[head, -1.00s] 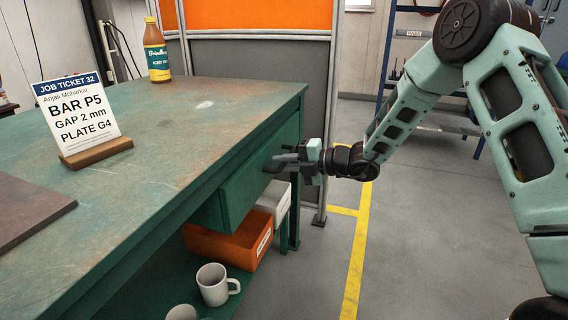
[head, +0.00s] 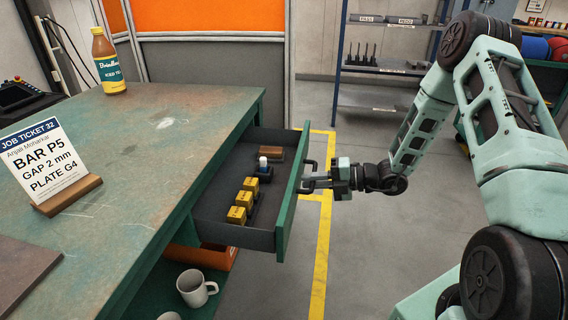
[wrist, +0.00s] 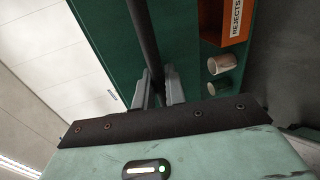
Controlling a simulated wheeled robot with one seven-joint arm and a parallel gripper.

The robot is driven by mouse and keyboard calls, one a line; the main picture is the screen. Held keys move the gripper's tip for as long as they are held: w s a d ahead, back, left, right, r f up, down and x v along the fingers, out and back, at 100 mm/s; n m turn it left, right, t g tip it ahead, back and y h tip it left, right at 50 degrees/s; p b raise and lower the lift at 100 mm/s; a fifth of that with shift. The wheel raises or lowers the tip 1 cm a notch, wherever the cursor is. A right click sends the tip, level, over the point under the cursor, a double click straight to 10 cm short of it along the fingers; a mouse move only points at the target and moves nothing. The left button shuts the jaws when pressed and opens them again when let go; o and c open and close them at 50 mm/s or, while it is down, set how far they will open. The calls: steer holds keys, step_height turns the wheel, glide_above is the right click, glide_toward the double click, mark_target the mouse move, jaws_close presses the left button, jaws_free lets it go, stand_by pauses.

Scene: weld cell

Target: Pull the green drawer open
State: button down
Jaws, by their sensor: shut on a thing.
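The green drawer (head: 293,197) stands pulled out from the green workbench (head: 225,115) in the head view. Its dark inside shows several yellow blocks, a small white and blue item, and a brown block. My gripper (head: 309,180) is at the outer face of the drawer front, shut on the dark bar handle (head: 306,166). In the wrist view the handle (wrist: 143,35) runs as a dark bar between the fingers (wrist: 156,90), against the green drawer front (wrist: 100,40). The part of the handle between the fingertips is mostly hidden.
On the bench stand a job ticket on a wooden block (head: 68,195) and a bottle (head: 107,62). Below the drawer are an orange bin (head: 212,257) and a white mug (head: 196,288). Floor with yellow lines (head: 322,240) is clear right of the drawer.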

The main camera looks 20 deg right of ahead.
steer(key=f+p+v, duration=0.2)
steer(key=p+v, duration=0.3)
steer(key=v, duration=0.7)
steer(key=shift+s+d+f, duration=0.25)
steer(key=shift+s+d, duration=0.15)
steer(key=shift+d, duration=0.1)
steer(key=c, duration=1.5)
jaws_free()
steer(key=shift+d, duration=0.1)
steer(key=p+v, duration=0.1)
steer(key=v, duration=1.6)
steer(key=shift+s+d, duration=0.1)
